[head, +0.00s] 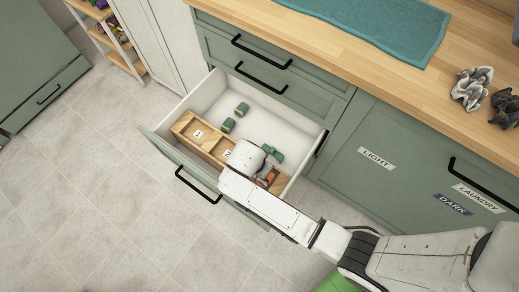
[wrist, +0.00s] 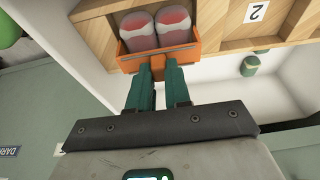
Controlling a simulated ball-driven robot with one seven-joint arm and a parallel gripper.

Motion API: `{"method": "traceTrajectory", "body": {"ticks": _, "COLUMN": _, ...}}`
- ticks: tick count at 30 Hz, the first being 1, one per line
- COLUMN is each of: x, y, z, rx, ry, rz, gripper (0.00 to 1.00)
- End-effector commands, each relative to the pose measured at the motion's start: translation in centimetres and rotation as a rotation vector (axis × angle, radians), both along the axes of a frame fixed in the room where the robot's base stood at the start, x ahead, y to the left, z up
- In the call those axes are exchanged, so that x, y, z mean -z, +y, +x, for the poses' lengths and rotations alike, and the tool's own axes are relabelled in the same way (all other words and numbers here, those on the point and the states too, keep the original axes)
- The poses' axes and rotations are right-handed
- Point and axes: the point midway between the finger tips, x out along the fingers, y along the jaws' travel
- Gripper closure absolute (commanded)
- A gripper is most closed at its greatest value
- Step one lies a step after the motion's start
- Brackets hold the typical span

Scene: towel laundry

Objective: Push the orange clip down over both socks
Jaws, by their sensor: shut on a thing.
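The orange clip (wrist: 162,60) shows in the wrist view as a band along the near side and flanks of two pinkish-grey rolled socks (wrist: 137,28) and (wrist: 174,25). The socks stand side by side in an end compartment of the wooden organizer (wrist: 226,20). How far down the clip sits on them is hard to tell. My gripper (wrist: 161,74) is shut on the clip's tab, with its green fingers below the socks in the picture. In the head view, my gripper (head: 271,162) reaches into the drawer and partly hides the clip (head: 267,178).
The organizer (head: 213,151), with labels 1 and 2, lies along the front of the open drawer (head: 196,98). Green rolls (head: 242,109) lie behind it on the white floor. The drawer walls surround my gripper. A teal towel (head: 372,22) lies on the counter.

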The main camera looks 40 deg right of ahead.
Motion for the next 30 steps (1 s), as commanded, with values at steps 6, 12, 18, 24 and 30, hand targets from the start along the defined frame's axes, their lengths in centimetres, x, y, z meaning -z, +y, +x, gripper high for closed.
{"method": "traceTrajectory", "body": {"ticks": 6, "x": -0.5, "y": 0.0, "z": 0.0, "rx": 0.0, "ry": 0.0, "rz": 0.0, "gripper": 1.0}}
{"method": "traceTrajectory", "body": {"ticks": 12, "x": -0.9, "y": 0.0, "z": 0.0, "rx": 0.0, "ry": 0.0, "rz": 0.0, "gripper": 1.0}}
{"method": "traceTrajectory", "body": {"ticks": 18, "x": -1.2, "y": 0.0, "z": 0.0, "rx": 0.0, "ry": 0.0, "rz": 0.0, "gripper": 1.0}}
{"method": "traceTrajectory", "body": {"ticks": 24, "x": -1.6, "y": 0.0, "z": 0.0, "rx": 0.0, "ry": 0.0, "rz": 0.0, "gripper": 1.0}}
{"method": "traceTrajectory", "body": {"ticks": 30, "x": -1.8, "y": 0.0, "z": 0.0, "rx": 0.0, "ry": 0.0, "rz": 0.0, "gripper": 1.0}}
